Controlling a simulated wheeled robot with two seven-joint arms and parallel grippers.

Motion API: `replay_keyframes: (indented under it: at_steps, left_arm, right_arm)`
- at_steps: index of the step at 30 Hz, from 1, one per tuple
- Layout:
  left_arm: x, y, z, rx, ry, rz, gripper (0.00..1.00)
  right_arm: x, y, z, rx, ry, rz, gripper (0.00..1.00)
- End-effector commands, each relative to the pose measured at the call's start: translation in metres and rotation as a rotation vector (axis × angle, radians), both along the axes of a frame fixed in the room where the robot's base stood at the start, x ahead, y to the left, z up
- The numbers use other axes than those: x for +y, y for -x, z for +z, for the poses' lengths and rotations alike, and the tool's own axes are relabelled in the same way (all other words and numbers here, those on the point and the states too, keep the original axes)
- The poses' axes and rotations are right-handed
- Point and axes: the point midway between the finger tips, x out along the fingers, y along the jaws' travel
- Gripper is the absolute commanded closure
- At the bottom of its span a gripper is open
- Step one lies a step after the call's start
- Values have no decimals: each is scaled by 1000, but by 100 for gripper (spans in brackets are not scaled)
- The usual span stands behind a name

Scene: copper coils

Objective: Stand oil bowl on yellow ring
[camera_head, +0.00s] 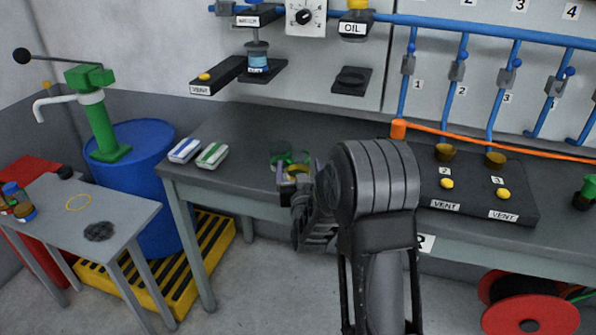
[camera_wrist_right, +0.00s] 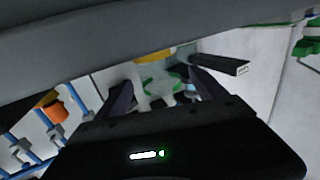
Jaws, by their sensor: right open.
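The yellow ring (camera_head: 79,202) is a thin outline on the small grey side table at the left, with nothing on it. My right gripper (camera_head: 296,168) is over the front edge of the dark workbench, its jaws open. Clear, green-rimmed glassware (camera_head: 284,157) is just beyond its fingers. In the right wrist view my right gripper (camera_wrist_right: 160,80) has the green-rimmed glassware (camera_wrist_right: 162,88) showing between its fingers, with a yellow part above. I cannot tell whether this is the oil bowl; my arm hides part of it. My left gripper is not in view.
The side table (camera_head: 130,212) also holds a dark round pad (camera_head: 99,231) and a small bottle (camera_head: 18,203). The OIL head (camera_head: 354,22) is above.

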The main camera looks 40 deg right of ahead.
Motion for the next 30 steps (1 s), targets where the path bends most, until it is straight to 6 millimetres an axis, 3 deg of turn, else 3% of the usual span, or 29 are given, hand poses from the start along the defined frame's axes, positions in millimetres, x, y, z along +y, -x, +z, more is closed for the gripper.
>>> replay_keyframes:
  at_steps: [4, 21, 30]
  left_arm:
    - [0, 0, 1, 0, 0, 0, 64]
    - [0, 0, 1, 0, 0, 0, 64]
    - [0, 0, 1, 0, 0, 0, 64]
  right_arm:
    - [-6, -9, 0, 0, 0, 0, 19]
    - [-6, -10, 0, -1, -1, 0, 19]
    - [-6, -9, 0, -1, -1, 0, 43]
